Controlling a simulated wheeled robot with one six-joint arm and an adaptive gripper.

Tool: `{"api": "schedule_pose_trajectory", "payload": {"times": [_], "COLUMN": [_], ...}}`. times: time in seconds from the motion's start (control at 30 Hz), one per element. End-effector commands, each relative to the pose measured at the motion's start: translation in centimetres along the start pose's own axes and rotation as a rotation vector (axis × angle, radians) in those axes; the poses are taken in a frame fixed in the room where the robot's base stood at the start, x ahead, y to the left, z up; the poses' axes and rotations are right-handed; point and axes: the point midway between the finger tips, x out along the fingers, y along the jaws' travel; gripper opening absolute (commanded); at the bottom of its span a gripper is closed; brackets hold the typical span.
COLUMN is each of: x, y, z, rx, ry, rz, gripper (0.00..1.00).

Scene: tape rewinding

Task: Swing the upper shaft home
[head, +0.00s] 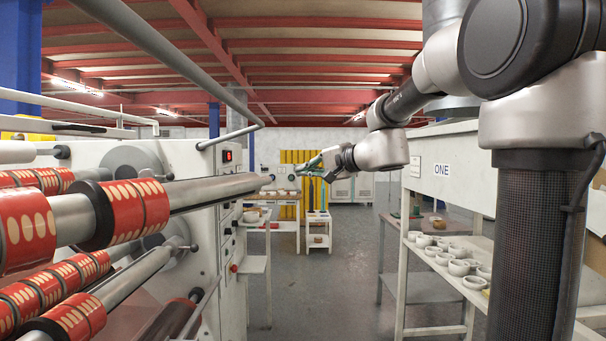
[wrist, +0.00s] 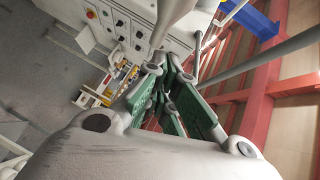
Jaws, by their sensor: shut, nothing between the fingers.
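The upper shaft (head: 215,188) is a grey bar carrying red tape rolls with pale ovals (head: 125,212). It reaches out from the left, past the machine's front panel, and its free end is near the middle of the head view. My gripper (head: 300,170) is shut and empty beside that free end; whether they touch I cannot tell. In the wrist view my gripper's green-padded fingers (wrist: 168,68) are together, close to a grey bar (wrist: 172,22) that looks like the shaft.
The white machine panel (head: 228,220) with buttons stands left, a lower shaft (head: 130,268) with rolls below. A bent grey rail (head: 165,48) runs overhead. A white shelf (head: 398,290) with pale cups (head: 458,267) stands right. The aisle floor (head: 330,285) between is clear.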

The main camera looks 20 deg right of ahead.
Motion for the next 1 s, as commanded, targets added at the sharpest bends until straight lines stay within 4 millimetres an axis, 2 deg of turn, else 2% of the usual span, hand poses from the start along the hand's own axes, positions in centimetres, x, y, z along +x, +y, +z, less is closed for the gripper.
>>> {"api": "schedule_pose_trajectory", "payload": {"times": [0.2,0.33,0.4,0.6,1.0], "x": [4.8,7.5,8.3,9.9,10.2], "y": [0.1,0.1,0.0,0.1,0.1], "z": [0.2,0.2,1.0,2.6,3.0], "rx": [0.000,-0.001,-0.002,-0.002,-0.002], "ry": [-0.005,-0.005,-0.005,-0.004,-0.002], "rz": [0.002,0.002,0.001,0.001,0.002], "gripper": [0.00,0.00,0.00,0.00,0.00]}}
